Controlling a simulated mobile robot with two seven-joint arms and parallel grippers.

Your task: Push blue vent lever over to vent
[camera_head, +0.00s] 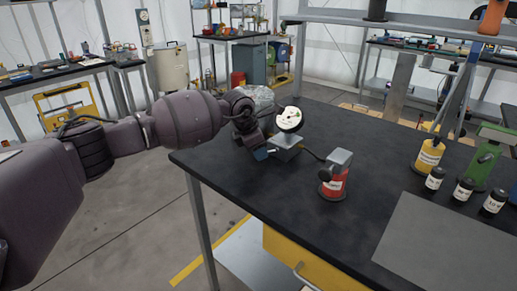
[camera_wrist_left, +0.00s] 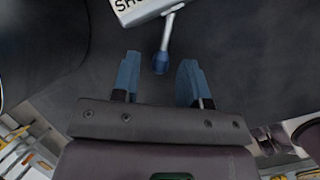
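The vent lever (camera_wrist_left: 163,55) shows in the left wrist view as a short metal rod ending in a blue knob. It hangs from a pale block (camera_wrist_left: 143,8) with a partly cut-off label beginning "SH". My left gripper (camera_wrist_left: 158,66) is open, its two blue fingers on either side of the knob with visible gaps. In the head view my left gripper (camera_head: 262,153) is at the table's near left edge, beside a grey block (camera_head: 285,142) under a round white gauge (camera_head: 289,119). The lever cannot be made out there. My right gripper is not in view.
A thin hose runs from the gauge block to a red canister (camera_head: 334,185) with a grey top. Small black bottles (camera_head: 434,178), a yellow canister (camera_head: 428,156) and a green one (camera_head: 485,162) stand at right. The dark tabletop (camera_head: 290,205) is clear in front.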

